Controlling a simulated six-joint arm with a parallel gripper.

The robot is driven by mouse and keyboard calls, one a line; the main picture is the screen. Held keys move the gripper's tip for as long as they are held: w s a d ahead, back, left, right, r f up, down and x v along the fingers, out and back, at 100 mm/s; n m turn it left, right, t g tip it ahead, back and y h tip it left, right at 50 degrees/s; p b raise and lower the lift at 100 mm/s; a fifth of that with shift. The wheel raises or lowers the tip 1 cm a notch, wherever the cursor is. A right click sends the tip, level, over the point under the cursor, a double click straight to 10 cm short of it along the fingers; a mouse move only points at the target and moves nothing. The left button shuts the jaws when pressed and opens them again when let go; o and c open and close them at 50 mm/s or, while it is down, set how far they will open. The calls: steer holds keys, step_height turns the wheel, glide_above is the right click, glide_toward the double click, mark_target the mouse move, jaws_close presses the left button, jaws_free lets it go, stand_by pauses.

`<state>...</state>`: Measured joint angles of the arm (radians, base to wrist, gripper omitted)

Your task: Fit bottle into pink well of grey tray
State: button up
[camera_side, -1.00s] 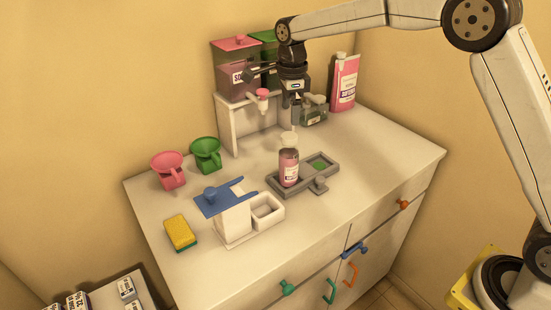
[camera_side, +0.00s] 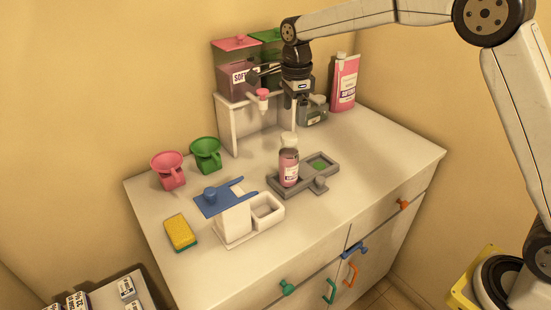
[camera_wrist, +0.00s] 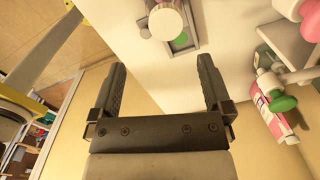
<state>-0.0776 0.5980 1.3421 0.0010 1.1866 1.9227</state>
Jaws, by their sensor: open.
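The bottle (camera_side: 289,168), pink with a white label and pale cap, stands upright at the left end of the grey tray (camera_side: 318,186). The tray's other well, with a green floor (camera_side: 320,165), is empty. The bottle covers the well beneath it, so no pink floor shows. My gripper (camera_side: 295,120) is open and empty, above and slightly behind the bottle cap, apart from it. In the wrist view my gripper (camera_wrist: 161,63) shows both fingers spread, with the bottle's pale cap (camera_wrist: 165,22) beyond the tips.
A white dispenser stand (camera_side: 237,125) with pink and green tanks is behind. The counter's right side is clear.

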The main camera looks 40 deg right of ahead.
steer(key=s+d+f+n+t, duration=0.1)
steer(key=s+f+n, duration=0.4)
steer(key=s+n, duration=0.5)
steer(key=s+d+f+n+t, duration=0.1)
steer(key=s+d+f+n, duration=0.2)
steer(key=s+n, duration=0.8)
steer(key=s+f, duration=0.2)
steer(key=s, duration=0.2)
steer(key=shift+d, duration=0.1)
